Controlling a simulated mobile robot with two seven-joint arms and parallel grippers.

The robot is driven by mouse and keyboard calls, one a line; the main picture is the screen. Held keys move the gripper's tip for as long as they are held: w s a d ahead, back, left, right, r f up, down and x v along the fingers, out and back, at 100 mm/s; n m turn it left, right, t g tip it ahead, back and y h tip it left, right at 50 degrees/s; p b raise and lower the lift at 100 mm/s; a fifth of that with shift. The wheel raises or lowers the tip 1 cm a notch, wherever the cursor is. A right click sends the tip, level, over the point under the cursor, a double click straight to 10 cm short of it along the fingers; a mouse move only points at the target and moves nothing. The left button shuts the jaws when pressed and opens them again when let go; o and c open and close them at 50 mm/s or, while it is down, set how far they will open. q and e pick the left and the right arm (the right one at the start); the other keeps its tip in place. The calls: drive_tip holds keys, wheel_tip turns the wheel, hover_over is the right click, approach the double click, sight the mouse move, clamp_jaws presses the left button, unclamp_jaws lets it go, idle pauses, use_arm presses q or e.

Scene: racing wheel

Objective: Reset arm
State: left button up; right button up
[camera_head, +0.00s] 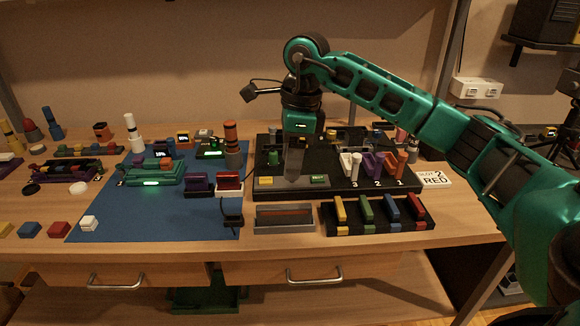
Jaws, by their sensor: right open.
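My right arm (385,90) is green and black. It reaches in from the right, bends at a raised joint and hangs down over the black board. My right gripper (294,178) points down at the left part of the black board (345,187), behind its front edge. It is open, and I see nothing held in it. The fingers show nearly edge-on, so their gap is hard to make out. I cannot tell whether the fingertips touch the board. My left gripper is out of view.
White, purple and orange forked pieces (375,165) stand on the board right of my gripper. A black rack (378,216) with coloured bars and a grey tray (284,219) are in front. A blue mat (125,222) with several items lies left. A "RED" card (432,176) lies right.

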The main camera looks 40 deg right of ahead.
drive_tip(key=shift+a, duration=0.1)
idle(0.4)
drive_tip(key=s+a+f+m+t+y+p, duration=0.1)
drive_tip(key=s+a+m+y, duration=0.25)
drive_tip(key=a+y, duration=0.75)
drive_tip(key=s+a+f+m+t+y, duration=0.15)
drive_tip(key=a+m+y, duration=0.4)
drive_tip(key=a, duration=0.95)
drive_tip(key=d+f+m+t+h, duration=0.45)
drive_tip(key=m+t, duration=0.25)
drive_tip(key=m, duration=0.6)
drive_tip(key=d+f+m+t+h, duration=0.3)
drive_tip(key=f+m+t+h, duration=0.35)
drive_tip(key=m, duration=0.75)
drive_tip(key=s+d+f+m+g+h, duration=0.2)
drive_tip(key=s+f+m+g, duration=0.1)
drive_tip(key=s+f, duration=0.3)
drive_tip(key=s+d+f+m+g+h+p, duration=0.1)
drive_tip(key=s+d+f+m+g+h, duration=0.1)
drive_tip(key=s+f+m, duration=0.3)
wheel_tip(320, 180, down, 3)
drive_tip(key=shift+s+d+m+g+h, duration=0.35)
drive_tip(key=shift+d+m+g, duration=0.1)
drive_tip(key=shift+m+g, duration=0.05)
